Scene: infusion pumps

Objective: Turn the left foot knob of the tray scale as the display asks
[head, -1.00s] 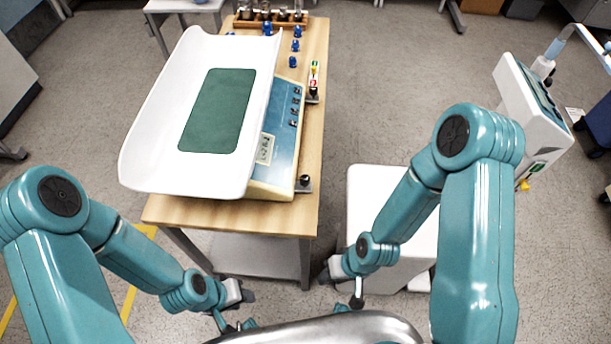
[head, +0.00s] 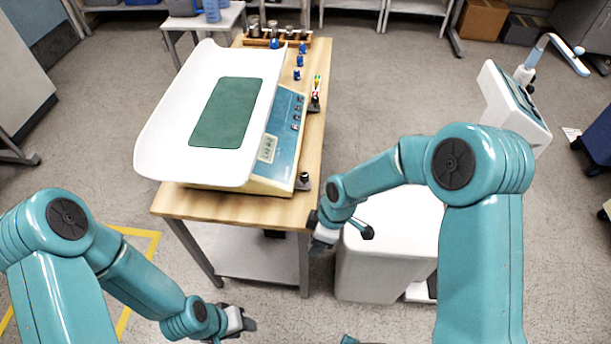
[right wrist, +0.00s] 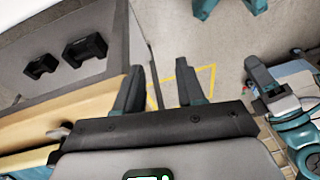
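The tray scale has a white tray (head: 160,130) with a green mat and a blue panel (head: 285,125) with a small display (head: 267,148), whose marks I cannot read. A dark foot knob (head: 303,180) shows at the panel's near corner; another dark foot knob (head: 315,104) shows at its far end. My right gripper (head: 318,235) is beside the table's near right corner, below and apart from the near knob. In the right wrist view its two fingers (right wrist: 160,80) stand apart with nothing between them. My left gripper (head: 242,324) is low, away from the scale; its fingers are unclear.
The wooden table (head: 240,207) carries the scale, with several blue pieces (head: 298,74) and a rack of weights (head: 285,38) toward the back. A white cabinet-like unit (head: 385,260) stands right of the table, close to my right arm. A yellow line (head: 140,232) marks the floor at left.

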